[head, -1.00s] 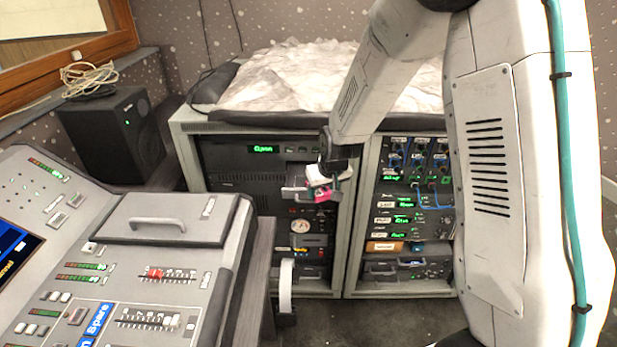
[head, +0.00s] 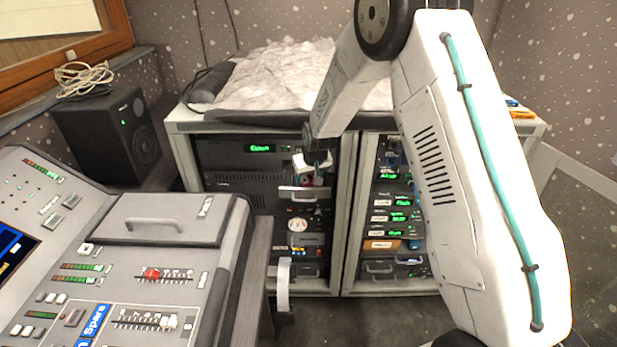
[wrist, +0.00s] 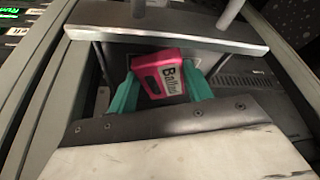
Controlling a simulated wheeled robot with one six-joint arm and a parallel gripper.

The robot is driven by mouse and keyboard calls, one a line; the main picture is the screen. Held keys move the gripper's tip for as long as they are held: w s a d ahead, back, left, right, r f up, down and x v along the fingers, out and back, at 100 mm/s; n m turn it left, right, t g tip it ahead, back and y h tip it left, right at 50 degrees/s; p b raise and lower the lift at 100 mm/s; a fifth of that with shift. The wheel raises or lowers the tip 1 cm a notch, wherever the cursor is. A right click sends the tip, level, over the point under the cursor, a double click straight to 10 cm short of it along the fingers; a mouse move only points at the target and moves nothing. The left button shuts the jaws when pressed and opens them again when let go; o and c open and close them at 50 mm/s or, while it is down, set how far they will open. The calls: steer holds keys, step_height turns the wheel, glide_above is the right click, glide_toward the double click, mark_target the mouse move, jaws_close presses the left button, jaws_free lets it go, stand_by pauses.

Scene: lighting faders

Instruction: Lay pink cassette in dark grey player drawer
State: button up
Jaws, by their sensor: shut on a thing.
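The pink cassette (wrist: 160,75), with a white label, is held between the teal fingers of my gripper (wrist: 162,92) in the wrist view. It looks tilted. The player drawer is pulled out, and its grey front (wrist: 210,32) with two handle posts lies just beyond the cassette. The cassette is over or inside the drawer; I cannot tell whether it touches the floor. In the head view the drawer front (head: 297,193) stands out from the dark player, and only a bit of pink (head: 318,181) shows behind it, below my gripper (head: 319,172).
The player's green display (head: 260,148) is above the drawer. Another rack (head: 400,215) of devices stands to the right, past a light frame post. The mixing desk (head: 110,270) fills the lower left. A crumpled pale cover (head: 285,75) lies on the cabinet top.

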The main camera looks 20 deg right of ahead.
steer(key=shift+f, duration=0.1)
steer(key=o, duration=1.1)
steer(key=s+d+r+g, duration=0.1)
steer(key=s+r, duration=2.1)
steer(key=r, duration=0.3)
steer(key=s+r, duration=0.1)
steer(key=s, duration=0.7)
steer(key=s+r+g, duration=0.1)
steer(key=s, duration=0.8)
steer(key=s+d+r+g, duration=0.1)
steer(key=s, duration=0.8)
steer(key=shift+s+d+r+m, duration=0.15)
steer(key=shift+s+m, duration=0.1)
steer(key=shift+m, duration=0.15)
